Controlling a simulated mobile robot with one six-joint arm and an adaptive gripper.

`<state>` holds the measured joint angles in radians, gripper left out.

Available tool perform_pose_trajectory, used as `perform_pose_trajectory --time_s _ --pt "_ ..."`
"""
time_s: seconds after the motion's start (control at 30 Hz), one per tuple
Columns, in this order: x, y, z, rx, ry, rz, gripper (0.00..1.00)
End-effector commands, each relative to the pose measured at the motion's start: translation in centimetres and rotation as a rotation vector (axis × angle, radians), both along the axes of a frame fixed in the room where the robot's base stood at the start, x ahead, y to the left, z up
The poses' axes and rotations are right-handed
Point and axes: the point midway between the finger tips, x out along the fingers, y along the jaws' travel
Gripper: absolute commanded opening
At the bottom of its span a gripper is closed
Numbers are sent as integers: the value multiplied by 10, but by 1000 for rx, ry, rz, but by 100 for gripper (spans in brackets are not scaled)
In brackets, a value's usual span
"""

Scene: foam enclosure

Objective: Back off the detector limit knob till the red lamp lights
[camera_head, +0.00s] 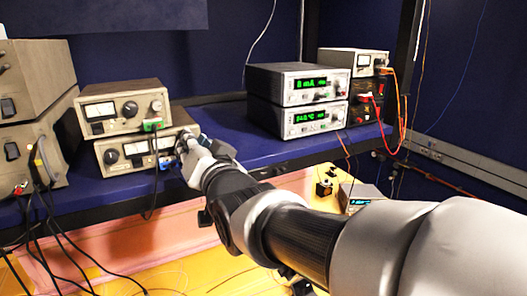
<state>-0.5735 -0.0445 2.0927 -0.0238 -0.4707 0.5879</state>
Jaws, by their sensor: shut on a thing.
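My gripper (184,146) reaches the right end of the front panel of the lower beige meter unit (112,156). It is shut on a knob there, which my gripper hides; I take it as the detector limit knob, though no label can be read. The same panel has a dark round knob (111,157) at its left and a meter window (136,147) in the middle. I cannot make out a lit red lamp on this panel; its right end is covered by my gripper.
A similar meter unit (120,108) is stacked on top. Beige boxes (35,80) with black cables stand at left. Orange cables (402,120) hang at right. My arm crosses the lower right.

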Motion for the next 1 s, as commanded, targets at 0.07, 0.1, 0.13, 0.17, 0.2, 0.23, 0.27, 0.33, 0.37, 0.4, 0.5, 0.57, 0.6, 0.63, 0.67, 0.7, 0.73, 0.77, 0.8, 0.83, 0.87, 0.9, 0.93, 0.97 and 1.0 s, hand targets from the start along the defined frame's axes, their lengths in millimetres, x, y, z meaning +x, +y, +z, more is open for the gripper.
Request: perform_pose_trajectory --time_s 0.07,0.1,0.13,0.17,0.2,0.23,0.27,0.33,0.37,0.4,0.5,0.57,0.6,0.63,0.67,0.7,0.73,0.77,0.8,0.83,0.87,0.9,0.93,0.97,1.0 --pt "0 0 -3 -49 -35 0 0" --pt "0 0 -4 -78 -51 1 0" --pt "0 0 -4 -98 -64 0 0" --pt "0 0 -4 -119 -77 1 0" --pt "0 0 -4 -147 -93 0 0" --pt "0 0 -3 -167 -106 0 0" --pt "0 1 -3 -187 -118 0 0" --pt "-1 1 -3 -231 -146 0 0" --pt "-1 1 -3 -250 -155 0 0" --pt "-1 1 -2 -272 -170 0 0" --pt "-1 1 -2 -324 -200 1 0" --pt "-1 1 -2 -350 -216 1 0" --pt "-1 1 -1 -365 -225 0 0" --pt "-1 1 -1 -375 -230 0 0" --pt "-1 1 -1 -384 -237 0 0" --pt "-1 1 -1 -396 -243 0 0" --pt "-1 1 -1 -403 -248 0 0" --pt "-1 1 -1 -408 -251 0 0" --pt "-1 1 -1 -416 -255 1 0" --pt "-1 1 -1 -421 -257 0 0" --pt "-1 1 0 -425 -260 0 0" --pt "-1 1 0 -429 -262 1 0" --pt "-1 1 0 -430 -263 1 0" --pt "-1 1 0 -432 -264 1 0" --pt "-1 1 0 -433 -264 1 0"
